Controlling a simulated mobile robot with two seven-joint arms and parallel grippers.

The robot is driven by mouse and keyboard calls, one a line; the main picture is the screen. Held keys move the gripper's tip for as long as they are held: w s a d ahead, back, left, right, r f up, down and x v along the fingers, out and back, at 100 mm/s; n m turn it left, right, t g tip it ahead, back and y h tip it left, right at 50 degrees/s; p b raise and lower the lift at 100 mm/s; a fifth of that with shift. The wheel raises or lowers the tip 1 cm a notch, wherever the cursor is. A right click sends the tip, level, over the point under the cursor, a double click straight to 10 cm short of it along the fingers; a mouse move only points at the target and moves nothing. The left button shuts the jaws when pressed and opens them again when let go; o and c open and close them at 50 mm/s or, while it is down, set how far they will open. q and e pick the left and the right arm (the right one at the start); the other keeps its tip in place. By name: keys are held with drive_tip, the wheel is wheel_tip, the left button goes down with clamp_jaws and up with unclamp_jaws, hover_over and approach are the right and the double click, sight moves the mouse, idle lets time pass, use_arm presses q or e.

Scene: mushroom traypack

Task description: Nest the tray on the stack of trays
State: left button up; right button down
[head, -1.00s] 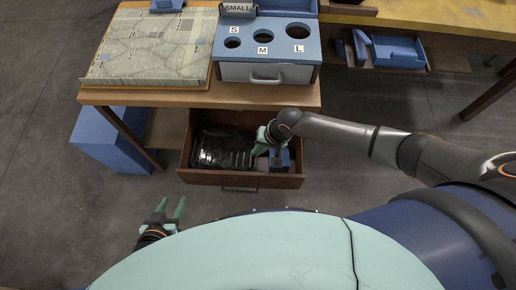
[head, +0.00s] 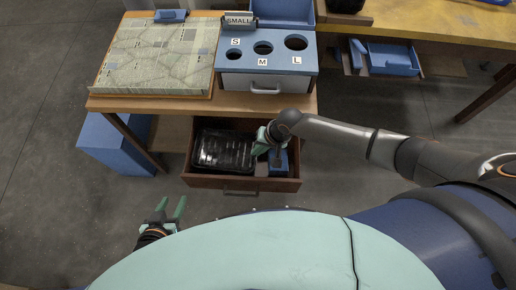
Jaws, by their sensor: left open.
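A shiny black tray (head: 222,151) lies in the left part of the open wooden drawer (head: 238,184). Any trays stacked under it are hard to tell apart. My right gripper (head: 259,144) reaches down into the drawer at the tray's right edge. Its green fingers are small and partly hidden by the wrist, so I cannot tell whether they are closed on the rim. My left gripper (head: 170,209) is open and empty, low in the picture in front of the drawer, with its fingers pointing up.
A blue box (head: 277,163) sits in the drawer right of the tray. Above are a blue sorting unit (head: 267,60) with S, M and L holes and a patterned board (head: 158,55). A blue bin (head: 110,145) stands under the table at left. Open floor lies in front.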

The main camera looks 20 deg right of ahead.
drive_tip(key=shift+r+p, duration=1.25)
drive_tip(key=shift+r, duration=0.1)
